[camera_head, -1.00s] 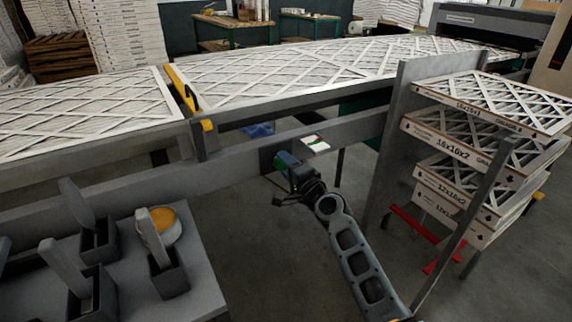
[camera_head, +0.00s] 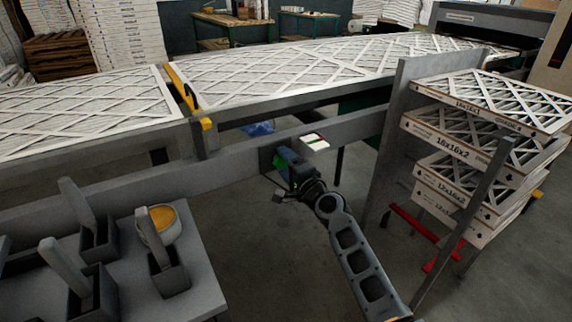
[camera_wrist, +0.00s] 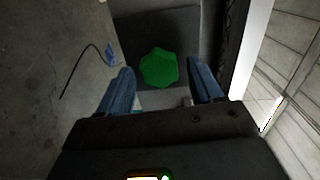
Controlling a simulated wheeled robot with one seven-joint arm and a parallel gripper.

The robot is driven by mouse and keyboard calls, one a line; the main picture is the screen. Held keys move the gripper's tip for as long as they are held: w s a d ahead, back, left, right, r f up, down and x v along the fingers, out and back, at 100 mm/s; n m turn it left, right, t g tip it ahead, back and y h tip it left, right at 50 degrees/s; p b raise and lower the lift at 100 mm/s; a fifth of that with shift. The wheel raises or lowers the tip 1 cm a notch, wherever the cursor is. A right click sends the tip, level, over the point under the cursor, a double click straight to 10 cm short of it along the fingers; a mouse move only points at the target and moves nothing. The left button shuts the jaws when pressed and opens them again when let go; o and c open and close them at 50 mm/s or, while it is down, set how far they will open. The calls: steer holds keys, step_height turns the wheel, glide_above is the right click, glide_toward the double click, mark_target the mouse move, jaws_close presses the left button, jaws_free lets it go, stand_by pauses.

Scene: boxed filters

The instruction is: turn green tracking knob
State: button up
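The green tracking knob (camera_wrist: 159,68) shows in the wrist view as a round, lobed green shape on a dark grey plate. It lies between the two blue fingers of my gripper (camera_wrist: 160,74), with a visible gap on each side. The gripper is open, and no finger visibly touches the knob. How far the fingertips reach along the knob's depth I cannot tell. In the head view my gripper (camera_head: 280,160) is at the conveyor's side rail, and a bit of green shows there, with the knob mostly hidden.
The grey conveyor rail (camera_head: 350,130) runs behind my gripper. A rack with boxed filters (camera_head: 455,150) stands to the right. A grey table (camera_head: 200,270) with holders and a yellow-topped round container (camera_head: 163,218) is at lower left.

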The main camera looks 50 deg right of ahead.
steer(key=shift+s, duration=0.1)
steer(key=v, duration=0.7)
steer(key=shift+s, duration=0.3)
steer(key=shift+a, duration=0.15)
steer(key=s+a+f+n+g+y, duration=0.1)
steer(key=s+a+f+n, duration=0.25)
steer(key=s+a, duration=0.5)
steer(key=s+a+f+n+g, duration=0.15)
steer(key=s+a+n, duration=0.35)
steer(key=s, duration=0.6)
steer(key=s+a+r+n+y, duration=0.2)
steer(key=s+a+r+n, duration=0.3)
steer(key=s, duration=0.4)
steer(key=s+a+r+n+y, duration=0.2)
steer(key=s+a+r+n, duration=0.2)
steer(key=s+n, duration=0.3)
steer(key=s+a, duration=0.1)
steer(key=s, duration=0.2)
steer(key=shift+a+r, duration=0.25)
steer(key=shift+r, duration=0.15)
